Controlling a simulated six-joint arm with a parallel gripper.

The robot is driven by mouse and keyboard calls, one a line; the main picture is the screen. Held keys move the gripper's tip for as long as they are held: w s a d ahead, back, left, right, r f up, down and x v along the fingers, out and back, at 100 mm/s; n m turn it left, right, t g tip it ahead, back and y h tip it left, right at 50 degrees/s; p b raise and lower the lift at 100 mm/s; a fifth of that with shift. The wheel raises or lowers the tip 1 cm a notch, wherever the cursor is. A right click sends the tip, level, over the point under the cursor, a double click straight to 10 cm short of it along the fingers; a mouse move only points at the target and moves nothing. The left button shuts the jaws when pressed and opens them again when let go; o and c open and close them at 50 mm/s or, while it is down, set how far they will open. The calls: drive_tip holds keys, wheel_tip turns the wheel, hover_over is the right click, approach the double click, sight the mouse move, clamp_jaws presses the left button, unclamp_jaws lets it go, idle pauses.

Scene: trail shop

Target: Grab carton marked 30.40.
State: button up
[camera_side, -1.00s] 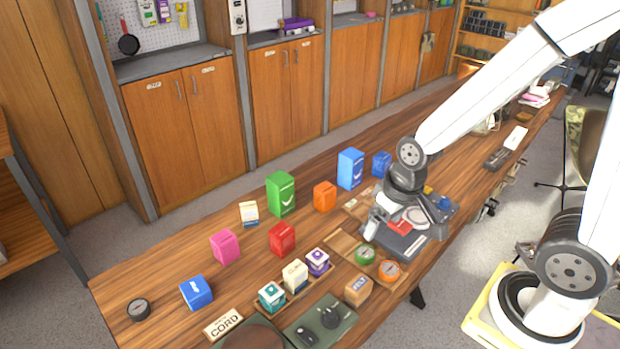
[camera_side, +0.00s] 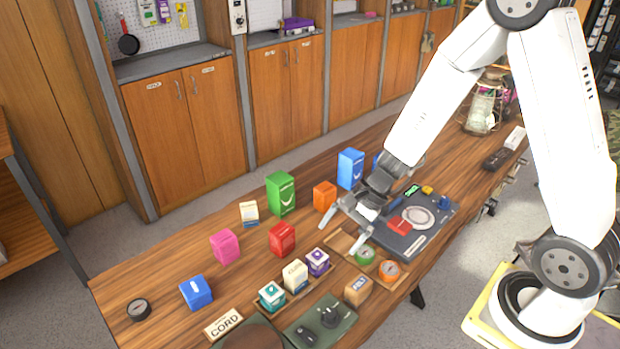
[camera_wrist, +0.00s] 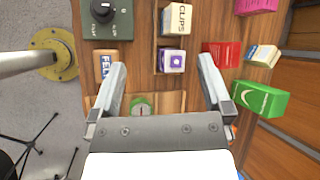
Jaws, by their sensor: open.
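I cannot read a 30.40 mark on any carton. My gripper (camera_side: 338,238) is open and empty, with its fingers above the wooden tray beside the red carton (camera_side: 282,239). Other upright cartons are green (camera_side: 281,194), orange (camera_side: 324,197), tall blue (camera_side: 350,169), small blue (camera_side: 196,293), pink (camera_side: 225,246) and white-and-yellow (camera_side: 249,213). Purple (camera_side: 317,262), cream (camera_side: 295,275) and teal (camera_side: 271,296) boxes stand in a row on a tray. In the wrist view the purple box (camera_wrist: 172,61) shows between the fingertips, with the red carton (camera_wrist: 221,54) beyond the right finger.
A grey board (camera_side: 440,214) with small items lies right of my gripper. Bare wood surrounds the pink carton.

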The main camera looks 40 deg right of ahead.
drive_tip(key=w+d+f+m+t+y, duration=0.1)
drive_tip(key=w+d+f+m+t, duration=0.15)
drive_tip(key=w+m, duration=0.35)
drive_tip(key=m+t+h, duration=0.8)
drive_tip(key=m+t, duration=0.1)
drive_tip(key=m, duration=0.6)
approach(328, 189)
drive_tip(key=w, duration=0.3)
drive_tip(key=shift+w+d+f+g, duration=0.1)
drive_tip(key=shift+w+f+g, duration=0.15)
drive_tip(key=shift+f, duration=0.1)
drive_tip(key=shift+w, duration=0.1)
drive_tip(key=shift+x, duration=1.15)
drive_tip(key=shift+w+f, duration=0.1)
drive_tip(key=shift+f, duration=0.05)
drive_tip(key=shift+x, duration=2.5)
